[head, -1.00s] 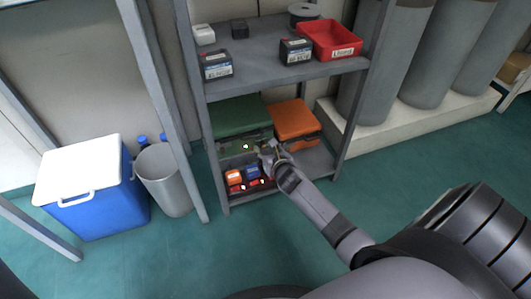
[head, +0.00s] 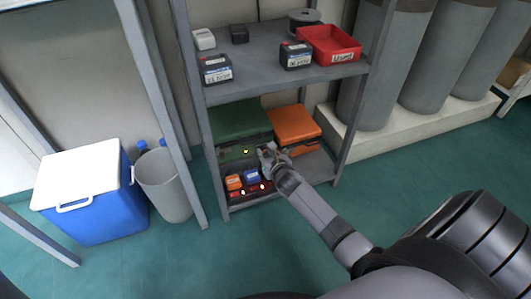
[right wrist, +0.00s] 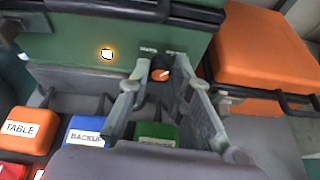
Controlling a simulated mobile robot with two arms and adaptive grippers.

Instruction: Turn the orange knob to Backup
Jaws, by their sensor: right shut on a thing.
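The orange knob (right wrist: 160,74) sits on the front of the green case (right wrist: 75,55), with small labels above it too blurred to read. A pale mark on the knob points up and to the right. My right gripper (right wrist: 162,82) has one finger on each side of the knob and is shut on it. In the head view my right gripper (head: 266,154) is at the right part of the front of the green case (head: 238,120), hiding the knob. My left gripper is not in view.
A lit lamp (right wrist: 106,54) is on the case left of the knob. Below are an orange block marked TABLE (right wrist: 30,122), a blue block marked BACKUP (right wrist: 86,130) and a green block (right wrist: 157,134). An orange case (right wrist: 262,55) stands close on the right. The upper shelf (head: 255,60) is above.

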